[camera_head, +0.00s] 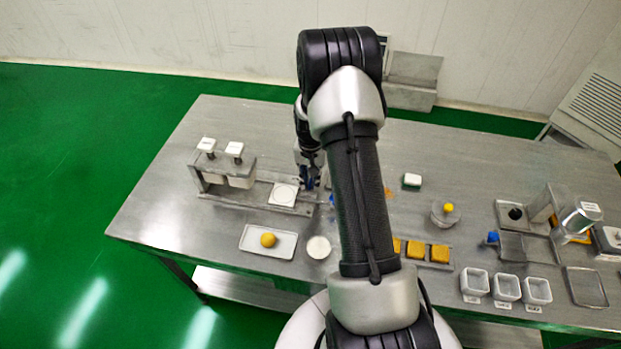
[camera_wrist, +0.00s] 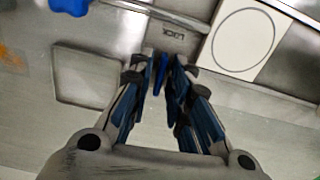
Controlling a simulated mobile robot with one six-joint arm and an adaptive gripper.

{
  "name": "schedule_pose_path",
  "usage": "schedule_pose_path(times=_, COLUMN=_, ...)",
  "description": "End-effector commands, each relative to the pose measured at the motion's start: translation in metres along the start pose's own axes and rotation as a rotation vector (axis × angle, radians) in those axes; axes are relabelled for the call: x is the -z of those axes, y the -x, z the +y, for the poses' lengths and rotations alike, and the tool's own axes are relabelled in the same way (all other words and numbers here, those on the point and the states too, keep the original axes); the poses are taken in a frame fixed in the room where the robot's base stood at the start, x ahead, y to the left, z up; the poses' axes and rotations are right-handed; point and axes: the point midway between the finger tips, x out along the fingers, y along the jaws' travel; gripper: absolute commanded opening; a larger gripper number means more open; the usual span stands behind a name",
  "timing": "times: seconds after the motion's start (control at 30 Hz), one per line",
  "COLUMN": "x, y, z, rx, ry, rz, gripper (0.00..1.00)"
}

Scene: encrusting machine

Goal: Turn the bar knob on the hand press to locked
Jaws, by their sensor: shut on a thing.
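My gripper (camera_wrist: 160,78) is shut on a slim blue bar knob (camera_wrist: 161,72) in the wrist view. The knob stands between the fingertips, its long side running roughly up and down the picture. A dark label (camera_wrist: 173,33), apparently reading LOCK and turned over, lies on the metal just beyond the fingertips. In the head view my gripper (camera_head: 310,178) reaches down at the right end of a metal base, next to a white square plate with a circle (camera_head: 283,194). The knob cannot be made out there. My arm hides much of the area to the right.
Two white hoppers (camera_head: 238,178) stand on the base's left end. A tray (camera_head: 255,240) with a yellow ball (camera_head: 268,240) and a white disc (camera_head: 318,247) lie in front. A blue knob (camera_wrist: 70,5) shows at the wrist view's top left. White tubs (camera_head: 507,289) stand at right.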

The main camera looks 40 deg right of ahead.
Motion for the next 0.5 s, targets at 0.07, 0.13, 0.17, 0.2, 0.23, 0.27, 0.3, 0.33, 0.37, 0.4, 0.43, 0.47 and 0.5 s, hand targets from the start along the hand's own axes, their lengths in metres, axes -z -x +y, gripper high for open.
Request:
schedule_pose_path(times=0.07, x=0.0002, y=0.0, z=0.0, rx=0.0, ry=-0.026, rz=0.0, gripper=0.0)
schedule_pose_path(times=0.13, x=0.0002, y=0.0, z=0.0, rx=0.0, ry=-0.044, rz=0.0, gripper=0.0)
schedule_pose_path(times=0.17, x=0.0002, y=0.0, z=0.0, rx=0.0, ry=-0.05, rz=0.0, gripper=0.0)
schedule_pose_path(times=0.2, x=0.0001, y=0.0, z=0.0, rx=0.0, ry=-0.056, rz=0.0, gripper=0.0)
schedule_pose_path(times=0.23, x=0.0002, y=0.0, z=0.0, rx=0.0, ry=-0.06, rz=0.0, gripper=0.0)
schedule_pose_path(times=0.27, x=0.0002, y=0.0, z=0.0, rx=0.0, ry=-0.064, rz=0.0, gripper=0.0)
schedule_pose_path(times=0.3, x=0.0002, y=0.0, z=0.0, rx=0.0, ry=-0.067, rz=0.0, gripper=0.0)
schedule_pose_path(times=0.33, x=0.0002, y=0.0, z=0.0, rx=0.0, ry=-0.069, rz=0.0, gripper=0.0)
schedule_pose_path(times=0.37, x=0.0001, y=0.0, z=0.0, rx=0.0, ry=-0.071, rz=0.0, gripper=0.0)
schedule_pose_path(times=0.4, x=0.0001, y=0.0, z=0.0, rx=0.0, ry=-0.072, rz=0.0, gripper=0.0)
schedule_pose_path(times=0.43, x=0.0001, y=0.0, z=0.0, rx=0.0, ry=-0.072, rz=0.0, gripper=0.0)
schedule_pose_path(times=0.47, x=0.0001, y=0.0, z=0.0, rx=0.0, ry=-0.072, rz=0.0, gripper=0.0)
schedule_pose_path(times=0.5, x=0.0001, y=0.0, z=0.0, rx=0.0, ry=-0.072, rz=0.0, gripper=0.0)
